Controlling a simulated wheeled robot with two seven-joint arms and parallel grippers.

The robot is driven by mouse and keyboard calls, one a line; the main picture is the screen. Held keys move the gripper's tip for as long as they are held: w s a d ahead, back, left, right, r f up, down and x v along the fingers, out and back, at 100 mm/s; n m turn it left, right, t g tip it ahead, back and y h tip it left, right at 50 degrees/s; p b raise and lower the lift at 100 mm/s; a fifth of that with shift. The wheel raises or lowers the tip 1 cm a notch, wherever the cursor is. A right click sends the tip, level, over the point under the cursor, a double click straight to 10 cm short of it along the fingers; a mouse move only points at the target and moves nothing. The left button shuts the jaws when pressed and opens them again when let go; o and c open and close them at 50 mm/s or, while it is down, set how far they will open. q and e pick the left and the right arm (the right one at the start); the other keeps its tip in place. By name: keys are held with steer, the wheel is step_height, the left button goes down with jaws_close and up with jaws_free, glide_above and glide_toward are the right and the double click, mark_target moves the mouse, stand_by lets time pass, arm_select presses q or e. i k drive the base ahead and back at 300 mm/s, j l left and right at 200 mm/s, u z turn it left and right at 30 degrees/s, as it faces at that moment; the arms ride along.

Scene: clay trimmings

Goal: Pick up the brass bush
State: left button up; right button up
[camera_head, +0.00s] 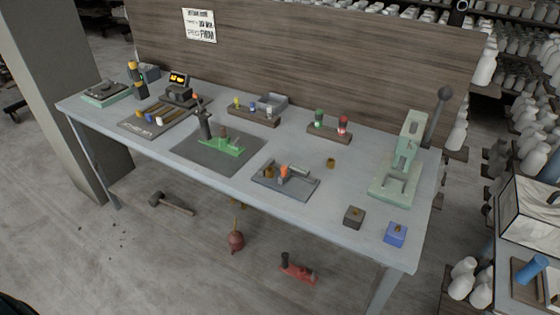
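A small brass-coloured cylinder (331,162), which looks like the brass bush, stands by itself on the grey workbench (345,185), right of the middle. Clear bench surface surrounds it. Another small brass-brown piece (269,170) lies on the dark tray (300,190) to its left, beside an orange piece and a grey cylinder; it is too small to identify surely. Neither of my grippers is in view.
A pale green press (401,165) with a long lever stands right of the cylinder. A dark block (354,216) and a blue block (396,234) sit near the front right edge. A wooden rack (329,132) stands behind. A hammer (170,203) lies on the floor.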

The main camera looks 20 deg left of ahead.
mark_target(271, 173)
steer(key=i+j, duration=0.15)
steer(key=j, duration=0.2)
steer(key=i+j+z, duration=0.15)
steer(key=j, duration=0.15)
steer(key=i+j, duration=0.1)
steer(key=j, duration=0.25)
steer(key=i+j+z, duration=0.1)
steer(key=j, duration=0.3)
